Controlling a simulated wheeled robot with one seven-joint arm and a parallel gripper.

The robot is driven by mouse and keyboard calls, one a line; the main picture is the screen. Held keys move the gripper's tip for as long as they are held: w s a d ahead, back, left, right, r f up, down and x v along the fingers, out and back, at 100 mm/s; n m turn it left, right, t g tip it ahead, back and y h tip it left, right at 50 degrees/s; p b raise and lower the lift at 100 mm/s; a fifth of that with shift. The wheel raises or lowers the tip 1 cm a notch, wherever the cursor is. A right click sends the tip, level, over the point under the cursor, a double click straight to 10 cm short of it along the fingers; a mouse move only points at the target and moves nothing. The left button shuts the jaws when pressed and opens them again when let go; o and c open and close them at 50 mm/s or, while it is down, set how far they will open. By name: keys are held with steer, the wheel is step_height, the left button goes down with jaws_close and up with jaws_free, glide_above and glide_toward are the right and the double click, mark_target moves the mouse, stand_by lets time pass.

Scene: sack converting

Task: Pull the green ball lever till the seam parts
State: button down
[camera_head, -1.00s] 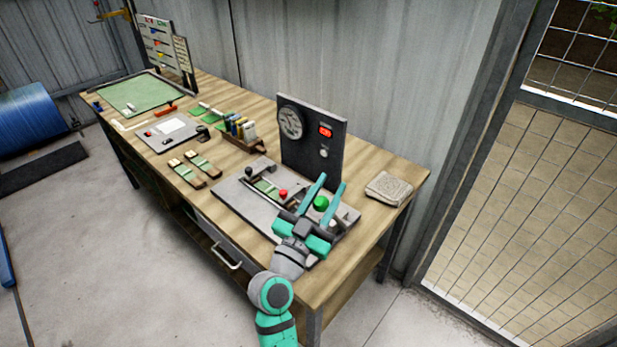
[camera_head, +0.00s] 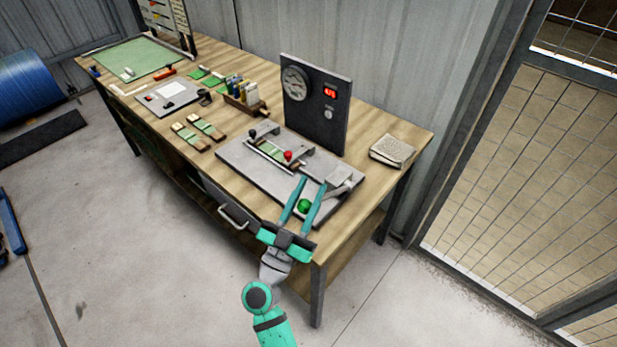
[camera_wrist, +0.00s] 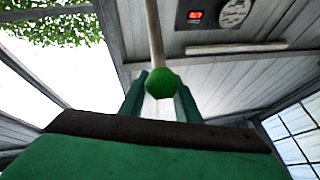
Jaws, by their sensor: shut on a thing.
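The green ball (camera_head: 305,206) of the lever is between the two teal fingers of my gripper (camera_head: 307,202), over the front right of the grey plate (camera_head: 241,169). My gripper is shut on it. In the wrist view the green ball (camera_wrist: 161,83) sits between the fingertips on a pale rod (camera_wrist: 154,32). On the plate, a green strip (camera_head: 271,151) lies between a black knob (camera_head: 252,134) and a red knob (camera_head: 288,155). The seam itself is too small to make out.
A dark panel (camera_head: 318,129) with a round gauge (camera_head: 295,82) and red display (camera_head: 330,92) stands behind the plate. A stack of cloth or sacks (camera_head: 392,150) lies to the right. Small items and a green mat (camera_head: 135,60) fill the bench's left. The floor in front is clear.

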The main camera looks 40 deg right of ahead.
mark_target(301, 204)
steer(key=a+f, duration=0.2)
steer(key=shift+w+a+f+t, duration=0.3)
steer(key=shift+a+t, duration=0.05)
steer(key=shift+t, duration=0.05)
steer(key=c, duration=2.2)
jaws_free()
steer(key=shift+w, duration=0.1)
steer(key=o, duration=0.9)
steer(key=shift+d, duration=0.2)
steer(key=shift+s+d, duration=0.1)
steer(key=shift+s, duration=0.15)
steer(key=v, duration=1.1)
steer(key=shift+r, duration=0.15)
